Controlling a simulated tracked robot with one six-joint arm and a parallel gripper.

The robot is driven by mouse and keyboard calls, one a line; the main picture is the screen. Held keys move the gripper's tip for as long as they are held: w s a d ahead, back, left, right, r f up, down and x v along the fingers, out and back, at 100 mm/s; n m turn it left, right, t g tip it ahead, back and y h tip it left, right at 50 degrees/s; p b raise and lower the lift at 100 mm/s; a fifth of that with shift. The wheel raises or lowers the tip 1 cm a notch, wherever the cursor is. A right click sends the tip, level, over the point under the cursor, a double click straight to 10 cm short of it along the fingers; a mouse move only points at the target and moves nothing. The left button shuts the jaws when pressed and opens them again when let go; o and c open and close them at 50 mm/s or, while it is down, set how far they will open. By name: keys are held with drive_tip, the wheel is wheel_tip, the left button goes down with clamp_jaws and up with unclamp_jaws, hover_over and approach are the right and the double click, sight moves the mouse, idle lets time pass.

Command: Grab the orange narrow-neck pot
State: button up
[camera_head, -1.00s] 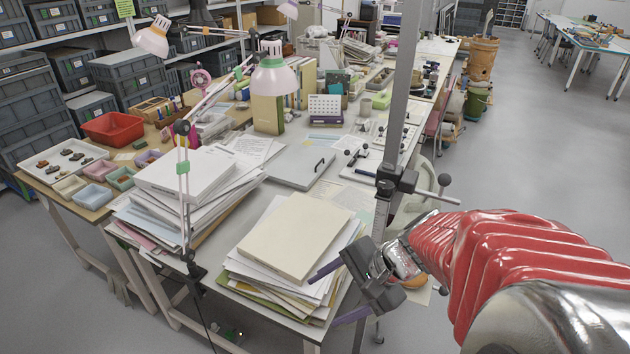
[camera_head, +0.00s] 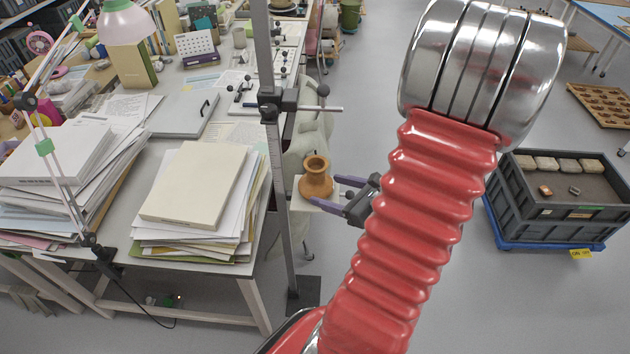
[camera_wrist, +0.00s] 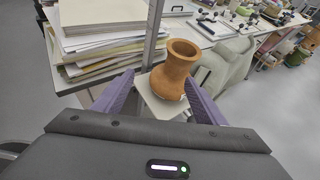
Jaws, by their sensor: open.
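The orange narrow-neck pot (camera_head: 316,178) stands upright on a small pale square platform (camera_head: 301,206) beside the metal post. My gripper (camera_head: 342,190) is open, with its purple fingers pointing left toward the pot from the right. In the wrist view the pot (camera_wrist: 176,72) appears ahead of and between the two finger tips (camera_wrist: 160,92), its lower body partly over the pale platform (camera_wrist: 152,98). I cannot tell whether either finger touches it. The pot's far side is hidden.
A tall metal post (camera_head: 270,130) with a clamp rises just left of the pot. The table (camera_head: 200,285) carries paper stacks (camera_head: 195,190) at left. A pale chair (camera_head: 312,125) stands behind the pot. A dark crate (camera_head: 560,215) with sherds sits on the floor at right.

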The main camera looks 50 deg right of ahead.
sight(322, 179)
drive_tip(key=shift+s+d+r+m+t+h, duration=0.15)
drive_tip(key=shift+d+m+t+h, duration=0.15)
drive_tip(key=shift+d+m+h, duration=0.6)
drive_tip(key=shift+d, duration=0.3)
drive_tip(key=x, duration=0.7)
drive_tip(key=shift+a, duration=0.15)
drive_tip(key=shift+x, duration=0.8)
drive_tip(key=shift+x, duration=2.65)
drive_tip(key=shift+c, duration=0.2)
